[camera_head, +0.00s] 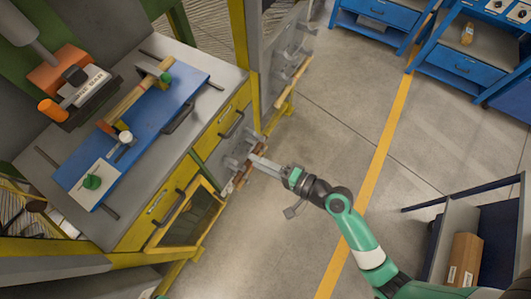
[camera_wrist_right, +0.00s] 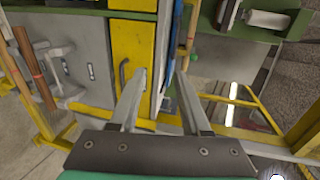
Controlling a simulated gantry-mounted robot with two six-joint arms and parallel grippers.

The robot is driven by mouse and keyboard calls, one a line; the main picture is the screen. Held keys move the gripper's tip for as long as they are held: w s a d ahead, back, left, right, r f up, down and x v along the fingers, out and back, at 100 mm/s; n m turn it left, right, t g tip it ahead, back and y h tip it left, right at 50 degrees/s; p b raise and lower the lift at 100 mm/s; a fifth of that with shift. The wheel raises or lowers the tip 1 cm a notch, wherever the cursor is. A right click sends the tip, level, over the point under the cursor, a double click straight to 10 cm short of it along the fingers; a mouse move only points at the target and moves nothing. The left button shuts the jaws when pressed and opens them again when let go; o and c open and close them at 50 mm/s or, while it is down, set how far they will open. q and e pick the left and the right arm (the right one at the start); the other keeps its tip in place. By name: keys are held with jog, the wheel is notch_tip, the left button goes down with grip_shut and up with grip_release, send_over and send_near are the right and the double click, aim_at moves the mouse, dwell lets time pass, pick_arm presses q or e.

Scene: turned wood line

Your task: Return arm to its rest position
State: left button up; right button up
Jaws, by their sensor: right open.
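My right arm comes in from the lower right in the head view, a green and white arm with dark joints. My right gripper (camera_head: 258,161) reaches toward the front of the grey and yellow cabinet. In the right wrist view my right gripper (camera_wrist_right: 160,78) has its two grey fingers spread, with nothing between them. The fingers face the yellow drawer front (camera_wrist_right: 132,60). Wooden bars (camera_wrist_right: 35,65) on the cabinet's side lie left of the fingers, apart from them. My left gripper is out of view.
A blue board (camera_head: 150,110) lies on the grey bench top, with a turned wood piece (camera_head: 130,98) above it. An orange-handled unit (camera_head: 75,88) stands behind. A low shelf with a cardboard box (camera_head: 464,260) is at right. Open floor (camera_head: 330,110) lies between.

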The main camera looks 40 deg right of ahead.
jog(key=shift+s+d, duration=0.15)
jog(key=shift+s, duration=0.3)
jog(key=w+a+r+n+t+y, duration=0.1)
jog(key=w+r+n+t, duration=0.15)
jog(key=r, duration=0.95)
jog(key=w+a+r+n+t+y, duration=0.1)
jog(key=w+r+n+t+y, duration=0.15)
jog(key=r, duration=0.95)
jog(key=w+a+r+n+t, duration=0.1)
jog(key=w+a+r+n, duration=0.2)
jog(key=r, duration=0.9)
jog(key=s+d+r+n+t+h, duration=0.2)
jog(key=s+d+r+h, duration=0.1)
jog(key=r, duration=0.4)
jog(key=s+d+r+n+t+h, duration=0.2)
jog(key=s+r+t+h, duration=0.1)
jog(key=r, duration=0.3)
jog(key=s+d+r+n+t+h, duration=0.2)
jog(key=s+d+r, duration=0.1)
jog(key=r, duration=0.4)
notch_tip(320, 180, up, 34)
jog(key=p, duration=3.4)
jog(key=shift+w+y, duration=0.15)
jog(key=shift+y, duration=0.2)
